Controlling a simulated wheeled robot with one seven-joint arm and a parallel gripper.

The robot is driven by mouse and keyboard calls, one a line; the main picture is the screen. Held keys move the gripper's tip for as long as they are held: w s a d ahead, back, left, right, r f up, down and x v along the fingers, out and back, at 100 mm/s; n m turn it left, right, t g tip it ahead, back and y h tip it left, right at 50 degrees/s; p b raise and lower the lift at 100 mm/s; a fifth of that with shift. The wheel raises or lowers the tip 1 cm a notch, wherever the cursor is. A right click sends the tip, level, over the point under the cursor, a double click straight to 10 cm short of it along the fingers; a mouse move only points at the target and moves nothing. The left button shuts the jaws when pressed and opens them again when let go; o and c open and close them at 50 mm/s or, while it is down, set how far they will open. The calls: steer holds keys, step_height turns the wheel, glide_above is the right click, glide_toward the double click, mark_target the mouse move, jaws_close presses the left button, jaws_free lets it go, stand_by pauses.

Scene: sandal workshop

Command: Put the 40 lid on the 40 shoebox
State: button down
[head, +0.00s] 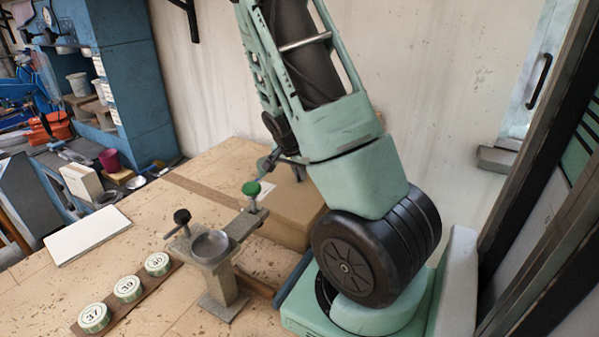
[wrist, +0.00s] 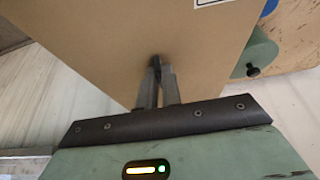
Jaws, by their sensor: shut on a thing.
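A flat brown cardboard surface (wrist: 110,50), which looks like the shoebox lid, fills much of the wrist view. A cut-off white label (wrist: 212,2) shows at its top edge; no number is readable. My gripper (wrist: 157,64) is shut on a small dark part of this surface, apparently its knob. In the head view a brown cardboard box (head: 290,218) sits on the bench, behind the clamp stand and partly hidden by my arm. My gripper is mostly hidden there above the box. I cannot tell lid from box or whether they touch.
A clamp stand (head: 222,278) with a metal bowl (head: 210,246) and a green knob (head: 251,188) stands close in front of the box. Several numbered discs (head: 127,288) sit on a strip at left. A white board (head: 88,235) lies at the bench's left edge.

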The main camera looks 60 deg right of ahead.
steer(key=shift+f+b, duration=0.65)
steer(key=shift+f, duration=0.1)
steer(key=c, duration=1.5)
jaws_free()
steer(key=shift+r, duration=0.1)
steer(key=b+v, duration=0.1)
steer(key=v, duration=1.6)
steer(key=shift+a, duration=0.15)
steer(key=shift+s, duration=0.15)
